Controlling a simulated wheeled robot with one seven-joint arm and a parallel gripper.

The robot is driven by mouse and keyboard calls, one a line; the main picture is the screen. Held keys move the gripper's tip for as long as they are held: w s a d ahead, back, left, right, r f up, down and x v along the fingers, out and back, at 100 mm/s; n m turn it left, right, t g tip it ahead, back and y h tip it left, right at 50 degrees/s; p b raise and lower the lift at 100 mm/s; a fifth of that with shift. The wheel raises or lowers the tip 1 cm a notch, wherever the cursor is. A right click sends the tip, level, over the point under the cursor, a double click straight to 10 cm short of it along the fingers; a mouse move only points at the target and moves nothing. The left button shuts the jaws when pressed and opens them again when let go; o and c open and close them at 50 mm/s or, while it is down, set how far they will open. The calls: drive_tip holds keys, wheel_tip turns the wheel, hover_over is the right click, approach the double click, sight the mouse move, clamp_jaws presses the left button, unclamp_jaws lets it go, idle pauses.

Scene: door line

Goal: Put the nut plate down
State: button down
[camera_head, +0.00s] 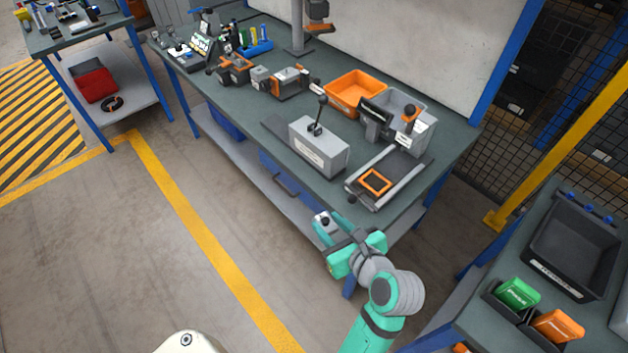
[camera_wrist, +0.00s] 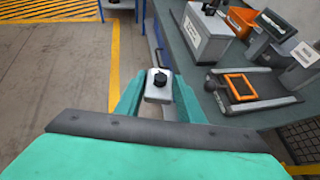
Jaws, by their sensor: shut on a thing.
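The nut plate, a small light grey plate with a dark round nut on top, is held by my gripper (camera_head: 329,237). In the wrist view the nut plate (camera_wrist: 158,86) sits between my two teal fingers (camera_wrist: 157,96), which are shut on it from both sides. The nut plate (camera_head: 325,222) is in the air in front of the workbench's front edge, beside the bench and not over its top. A grey tray scale with an orange square frame (camera_head: 375,182) is on the bench near the right front corner.
The workbench top (camera_head: 245,103) carries a grey box with a lever (camera_head: 318,148), an orange bin (camera_head: 356,92), a grey bin (camera_head: 408,108) and several tools. A second table with a black bin (camera_head: 575,245) stands at the right. Floor in front is clear.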

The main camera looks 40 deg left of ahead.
drive_tip(key=w+d+f+m+t+h, duration=0.2)
drive_tip(key=w+d+f+m+h, duration=0.1)
drive_tip(key=d+f, duration=0.7)
drive_tip(key=w+d+f+m+t+h, duration=0.3)
drive_tip(key=d+f+m, duration=0.3)
drive_tip(key=d+f, duration=0.3)
drive_tip(key=w+d+f+m+t+h, duration=0.3)
drive_tip(key=w+d+f+m+h, duration=0.2)
drive_tip(key=d+f, duration=0.5)
drive_tip(key=d, duration=0.2)
drive_tip(key=shift+d+f, duration=0.3)
drive_tip(key=shift+d, duration=0.1)
